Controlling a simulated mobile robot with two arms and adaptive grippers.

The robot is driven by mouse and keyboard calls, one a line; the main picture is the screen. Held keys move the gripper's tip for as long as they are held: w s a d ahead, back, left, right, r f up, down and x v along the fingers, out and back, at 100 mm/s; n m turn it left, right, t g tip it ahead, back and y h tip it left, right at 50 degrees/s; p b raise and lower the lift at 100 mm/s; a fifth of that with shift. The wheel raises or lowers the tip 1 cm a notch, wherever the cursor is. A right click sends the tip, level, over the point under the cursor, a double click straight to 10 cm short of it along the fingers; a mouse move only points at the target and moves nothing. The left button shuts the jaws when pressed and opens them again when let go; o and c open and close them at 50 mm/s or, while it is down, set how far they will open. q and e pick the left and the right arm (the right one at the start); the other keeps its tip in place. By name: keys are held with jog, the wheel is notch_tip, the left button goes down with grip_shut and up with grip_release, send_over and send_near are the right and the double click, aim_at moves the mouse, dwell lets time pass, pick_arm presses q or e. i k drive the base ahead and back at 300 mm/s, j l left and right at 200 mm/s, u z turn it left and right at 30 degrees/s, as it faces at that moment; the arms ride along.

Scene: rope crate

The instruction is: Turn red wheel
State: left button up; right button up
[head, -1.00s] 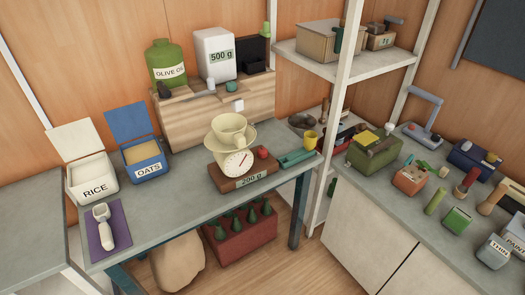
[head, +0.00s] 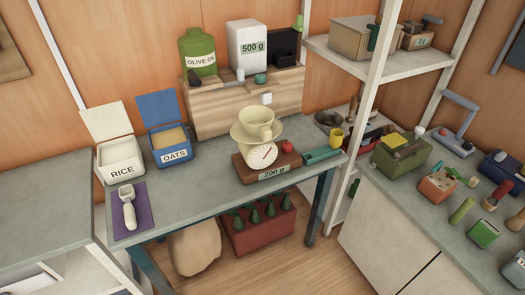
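I do not clearly see a red wheel. A small round red knob (head: 287,145) sits on the brown base of the kitchen scale (head: 262,155), to the right of its dial; I cannot tell whether it is a wheel. The scale carries a cream bowl (head: 240,135) with a cup (head: 257,122) in it, and its front label reads 200 g. Neither of my grippers is in the head view.
A rice box (head: 121,158) and an oats box (head: 173,156) stand open left of the scale. A white scoop (head: 128,208) lies on a purple mat (head: 146,222). A shelf post (head: 370,100) rises right of this table. A cluttered counter (head: 400,205) lies beyond.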

aim_at(287, 148)
jog(key=i+l+u, duration=0.65)
jog(key=i+l, duration=0.1)
jog(key=l, duration=0.05)
